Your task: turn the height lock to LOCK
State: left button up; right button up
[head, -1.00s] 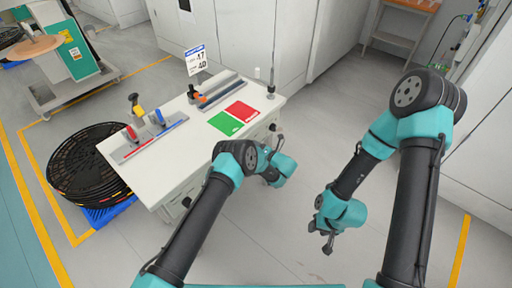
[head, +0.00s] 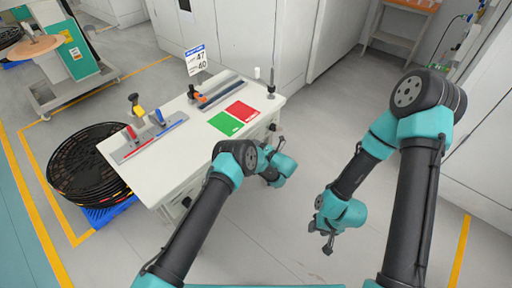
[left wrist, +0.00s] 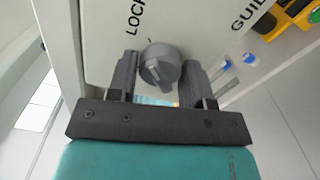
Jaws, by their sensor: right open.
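In the left wrist view, the height lock is a round grey knob (left wrist: 161,66) on a pale panel. The printed word LOCK (left wrist: 135,16) is at its upper left. My left gripper (left wrist: 158,80) has one dark finger on each side of the knob, with no clear gap at either side. In the head view my left gripper (head: 279,147) is at the right side of the white bench (head: 190,152), and the knob cannot be made out there. My right gripper (head: 328,244) hangs open and empty over the floor, well away from the bench.
The word GUIDE (left wrist: 252,17), a yellow part (left wrist: 290,20) and small blue parts (left wrist: 249,59) are beside the knob. The bench holds a green pad (head: 226,123), a red pad (head: 240,110) and a number sign (head: 196,62). Black reels (head: 85,165) stand left. The floor at right is clear.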

pick_arm(q)
jog(key=o, duration=0.4)
jog(key=shift+c, duration=0.2)
jog(key=shift+d, duration=0.1)
jog(key=v, duration=1.7)
jog(key=shift+s, duration=0.15)
